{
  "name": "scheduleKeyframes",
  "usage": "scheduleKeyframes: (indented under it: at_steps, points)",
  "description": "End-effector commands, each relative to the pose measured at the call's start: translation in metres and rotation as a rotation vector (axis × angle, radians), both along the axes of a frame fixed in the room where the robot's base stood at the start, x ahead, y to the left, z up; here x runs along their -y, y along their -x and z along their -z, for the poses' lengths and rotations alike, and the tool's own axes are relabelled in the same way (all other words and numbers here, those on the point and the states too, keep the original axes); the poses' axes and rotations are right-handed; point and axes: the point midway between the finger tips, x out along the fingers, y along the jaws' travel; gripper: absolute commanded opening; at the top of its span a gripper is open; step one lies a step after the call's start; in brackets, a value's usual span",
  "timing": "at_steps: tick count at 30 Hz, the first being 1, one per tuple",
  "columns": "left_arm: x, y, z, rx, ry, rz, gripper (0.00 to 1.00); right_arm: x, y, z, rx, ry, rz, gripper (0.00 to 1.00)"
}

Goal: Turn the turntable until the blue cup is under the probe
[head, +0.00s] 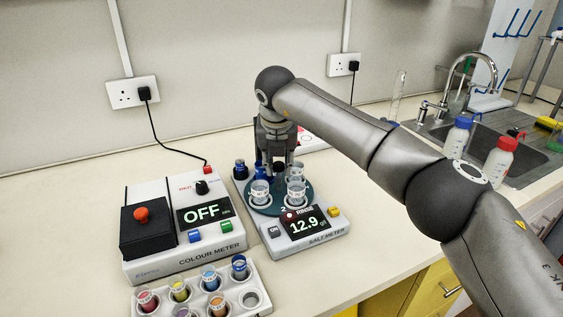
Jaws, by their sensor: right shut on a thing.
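The turntable (278,206) is a dark teal disc on the white salt meter (310,239), whose display reads 12.9. Clear cups stand on the disc: a front left cup (260,193), a front right cup (296,191) and one behind it. Blue shows at the disc's back left (259,170), partly hidden by my gripper; I cannot tell whether it is the blue cup. My right gripper (278,170) points down over the disc, shut on a dark part of the turntable largely hidden between its fingers. I cannot make out the probe. My left gripper is not in view.
A dark blue vessel (240,170) stands left of the disc. The colour meter (183,250), reading OFF, is at left, with a rack (182,309) of coloured cups in front. A sink (520,161) with tap and bottles lies at right. The bench's far left is clear.

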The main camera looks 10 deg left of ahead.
Motion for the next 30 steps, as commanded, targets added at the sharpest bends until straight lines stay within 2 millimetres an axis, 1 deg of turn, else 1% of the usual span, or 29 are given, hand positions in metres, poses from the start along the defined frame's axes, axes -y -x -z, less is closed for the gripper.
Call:
scheduleKeyframes:
  at_steps: [5,15,24,30]
  points:
    - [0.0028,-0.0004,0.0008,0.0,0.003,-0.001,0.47,-0.0032,-0.0008,-0.0023,0.007,-0.003,0.081,0.0]
    - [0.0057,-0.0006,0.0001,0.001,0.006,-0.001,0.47,-0.003,-0.0008,-0.0024,0.006,-0.002,0.228,0.0]
    - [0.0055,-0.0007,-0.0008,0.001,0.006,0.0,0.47,-0.0026,-0.0011,-0.0023,0.006,-0.002,0.305,0.0]
    - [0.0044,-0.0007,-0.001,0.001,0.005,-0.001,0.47,-0.0029,-0.001,-0.0021,0.007,-0.002,0.324,0.0]
